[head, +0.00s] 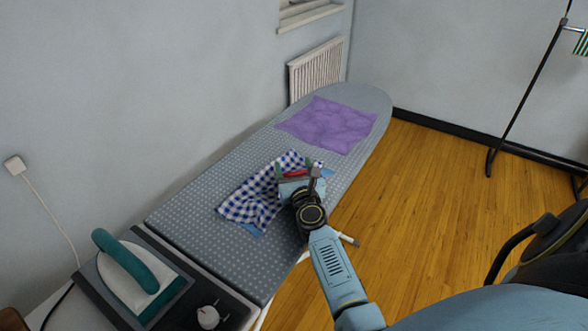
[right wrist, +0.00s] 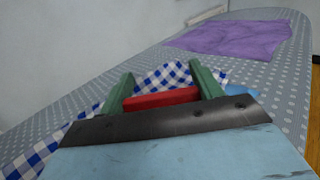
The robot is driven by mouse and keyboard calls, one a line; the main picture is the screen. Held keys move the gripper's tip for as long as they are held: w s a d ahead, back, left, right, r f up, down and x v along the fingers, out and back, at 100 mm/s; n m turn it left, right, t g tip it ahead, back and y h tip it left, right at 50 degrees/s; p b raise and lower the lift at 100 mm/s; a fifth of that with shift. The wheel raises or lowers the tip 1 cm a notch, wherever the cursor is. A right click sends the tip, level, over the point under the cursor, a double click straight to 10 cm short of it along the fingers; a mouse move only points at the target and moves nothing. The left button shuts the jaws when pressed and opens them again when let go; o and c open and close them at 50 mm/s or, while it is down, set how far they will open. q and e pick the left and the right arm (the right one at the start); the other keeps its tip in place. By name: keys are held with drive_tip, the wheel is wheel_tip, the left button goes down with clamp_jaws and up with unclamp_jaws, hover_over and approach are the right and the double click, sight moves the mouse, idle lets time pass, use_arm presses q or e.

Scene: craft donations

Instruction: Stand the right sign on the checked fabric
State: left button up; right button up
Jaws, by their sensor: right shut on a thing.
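The blue-and-white checked fabric (head: 248,200) lies rumpled across the middle of the ironing board. My right gripper (head: 295,172) is over its right part, with green fingers shut on a red thing (head: 297,174). In the right wrist view the red thing (right wrist: 161,98) is a narrow bar between the fingers, with the checked fabric (right wrist: 163,77) behind and beside it. Only its edge shows, so I cannot read it as a sign, nor tell whether it touches the fabric. My left gripper is out of view.
A purple cloth (head: 328,125) lies farther along the grey dotted ironing board (head: 205,222). A teal-handled iron (head: 127,268) rests at the near left end. Bits of light blue cloth (head: 251,230) stick out under the checked fabric. A black stand (head: 523,98) is at the right.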

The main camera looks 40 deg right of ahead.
drive_tip(key=shift+f+b, duration=0.4)
drive_tip(key=shift+f, duration=0.1)
drive_tip(key=o, duration=1)
drive_tip(key=shift+s+f, duration=0.15)
drive_tip(key=shift+f, duration=0.05)
drive_tip(key=shift+r+p, duration=0.45)
drive_tip(key=shift+p, duration=0.05)
drive_tip(key=v, duration=1)
drive_tip(key=shift+s+a+r, duration=0.1)
drive_tip(key=shift+s+a, duration=0.05)
drive_tip(key=shift+s, duration=0.05)
drive_tip(key=shift+s+a+r, duration=0.15)
drive_tip(key=shift+s+a, duration=0.1)
drive_tip(key=shift+s, duration=0.3)
